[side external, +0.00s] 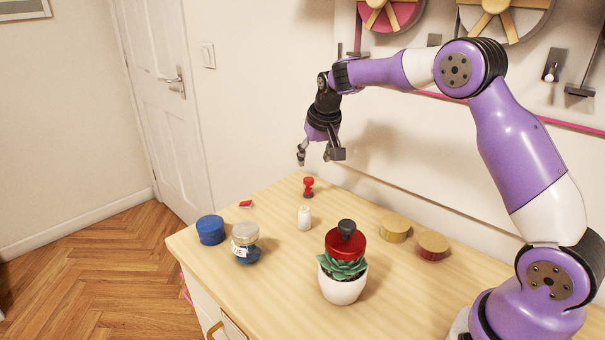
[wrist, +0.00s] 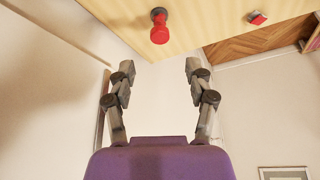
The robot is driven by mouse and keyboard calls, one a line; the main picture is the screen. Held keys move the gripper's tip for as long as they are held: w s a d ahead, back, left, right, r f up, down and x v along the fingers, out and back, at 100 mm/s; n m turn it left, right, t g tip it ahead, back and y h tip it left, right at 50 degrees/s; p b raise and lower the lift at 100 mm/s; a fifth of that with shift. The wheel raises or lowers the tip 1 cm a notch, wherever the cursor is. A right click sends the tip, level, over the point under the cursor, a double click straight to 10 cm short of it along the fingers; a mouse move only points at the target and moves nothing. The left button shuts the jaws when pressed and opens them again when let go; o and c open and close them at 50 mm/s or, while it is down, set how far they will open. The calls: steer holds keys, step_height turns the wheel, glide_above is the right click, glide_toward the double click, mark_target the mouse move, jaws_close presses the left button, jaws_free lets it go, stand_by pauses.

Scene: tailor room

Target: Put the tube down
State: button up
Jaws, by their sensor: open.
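My gripper (side external: 318,157) is open and empty, raised above the far end of the wooden table. In the wrist view, the two fingers of my gripper (wrist: 160,72) stand wide apart with nothing between them. A small upright red piece with a dark base (side external: 308,187) stands on the table below my gripper, apart from it. This red piece (wrist: 159,28) also shows in the wrist view beyond the fingertips. A small white bottle-like piece (side external: 304,218) stands nearer the table's middle. I cannot tell for certain which object is the tube.
On the table (side external: 285,285) are a blue round container (side external: 211,230), a labelled jar (side external: 246,246), a small red piece (side external: 245,204), a potted succulent (side external: 342,288) with a red, black-knobbed object at its top (side external: 345,242), and two round tins (side external: 395,228) (side external: 433,246). The wall is close behind.

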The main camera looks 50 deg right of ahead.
steer(key=s+a+r+n, duration=0.2)
steer(key=s+a+r, duration=0.5)
steer(key=s+r, duration=0.25)
steer(key=s+a+f+n+y, duration=0.1)
steer(key=s+a, duration=0.1)
steer(key=s, duration=0.6)
steer(key=s+a+f+n+t+y, duration=0.1)
steer(key=s+a+f+n, duration=0.1)
steer(key=s, duration=0.5)
steer(key=shift+s+a+t, duration=0.3)
steer(key=shift+s+a, duration=0.1)
steer(key=shift+a, duration=0.3)
